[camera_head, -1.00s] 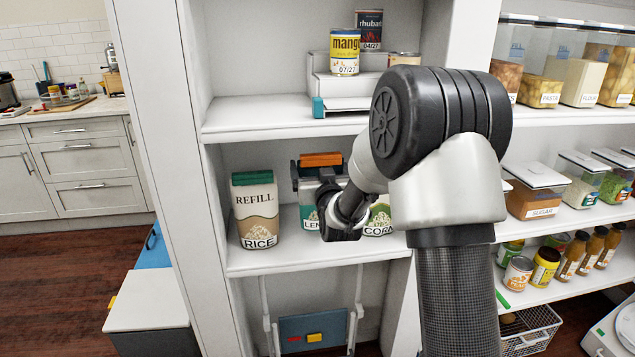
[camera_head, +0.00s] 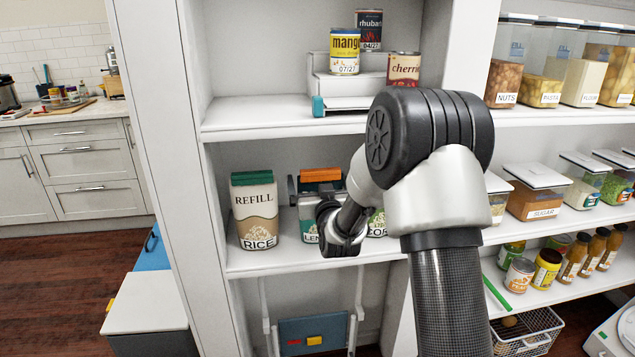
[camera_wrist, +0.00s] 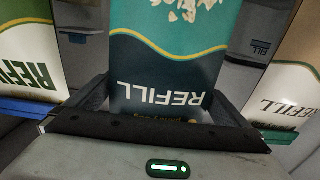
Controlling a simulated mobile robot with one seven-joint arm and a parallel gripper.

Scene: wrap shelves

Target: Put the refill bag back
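The refill bag (camera_head: 309,226), teal and white with an orange top and a label starting "LEN", is upright on the middle shelf. My gripper (camera_head: 318,188) reaches in from the front, with its fingers at the two sides of the bag just under the orange top. In the wrist view the teal bag (camera_wrist: 165,60) appears upside down, with my gripper's fingers (camera_wrist: 160,100) close against both its sides. My wrist hides part of its front in the head view. The bag's base seems to be at shelf level; I cannot tell if it touches.
A rice refill bag (camera_head: 257,213) stands to the left with a gap. A partly hidden "COR" bag (camera_head: 377,224) stands close on the right. The shelf above holds a white riser with cans, including a mango can (camera_head: 345,52).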

